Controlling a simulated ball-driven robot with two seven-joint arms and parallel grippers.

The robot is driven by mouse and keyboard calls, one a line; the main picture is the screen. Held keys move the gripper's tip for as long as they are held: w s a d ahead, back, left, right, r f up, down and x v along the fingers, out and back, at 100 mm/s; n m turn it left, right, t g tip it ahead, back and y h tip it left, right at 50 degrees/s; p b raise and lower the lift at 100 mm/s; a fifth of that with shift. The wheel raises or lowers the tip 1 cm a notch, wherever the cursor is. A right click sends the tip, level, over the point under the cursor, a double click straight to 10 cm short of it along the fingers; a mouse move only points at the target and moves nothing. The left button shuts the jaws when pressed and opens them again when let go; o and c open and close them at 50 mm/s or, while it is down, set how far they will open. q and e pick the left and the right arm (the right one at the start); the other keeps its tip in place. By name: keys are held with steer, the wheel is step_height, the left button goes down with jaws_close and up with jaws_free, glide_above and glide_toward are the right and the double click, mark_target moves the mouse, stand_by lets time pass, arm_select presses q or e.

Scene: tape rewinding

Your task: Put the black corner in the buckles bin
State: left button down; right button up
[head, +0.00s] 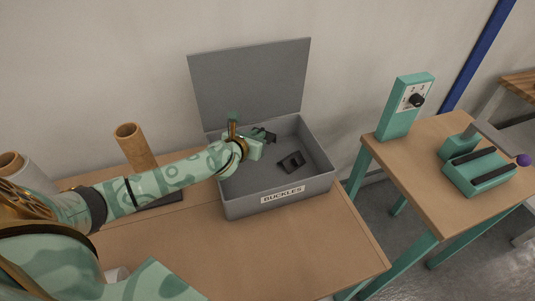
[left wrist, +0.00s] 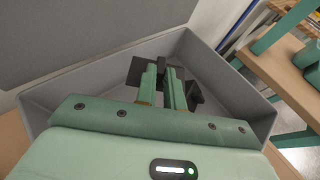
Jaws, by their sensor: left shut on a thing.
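My left gripper (head: 264,140) reaches over the grey bin labelled BUCKLES (head: 243,209), whose lid stands open. It is shut on the black corner (left wrist: 137,71), a dark angular piece, and holds it inside or just above the bin's opening near the back. The fingers (left wrist: 165,80) hide part of the piece in the left wrist view. Another dark piece (head: 291,161) lies on the bin floor to the right of the gripper. It also shows behind the fingers in the left wrist view (left wrist: 195,93). My right gripper is not in view.
The open grey lid (head: 250,80) rises behind the bin. A brown cardboard tube (head: 134,146) stands left of it on the wooden table (head: 220,262). A second table at right holds a green control box (head: 404,108) and a green fixture (head: 478,172). The table front is clear.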

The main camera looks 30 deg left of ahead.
arm_select(q)
steer(key=f, duration=0.1)
steer(key=w+f, duration=0.1)
steer(key=w+d+f+b, duration=0.1)
steer(key=shift+f, duration=0.35)
steer(key=f+b, duration=0.1)
steer(key=f, duration=0.1)
steer(key=w+f+b, duration=0.1)
steer(key=f, duration=0.1)
steer(key=shift+w+d+f+b, duration=0.15)
steer(key=shift+d+f+b, duration=0.05)
steer(key=shift+f+b, duration=0.1)
steer(key=shift+r, duration=0.15)
steer(key=c, duration=1.5)
jaws_free()
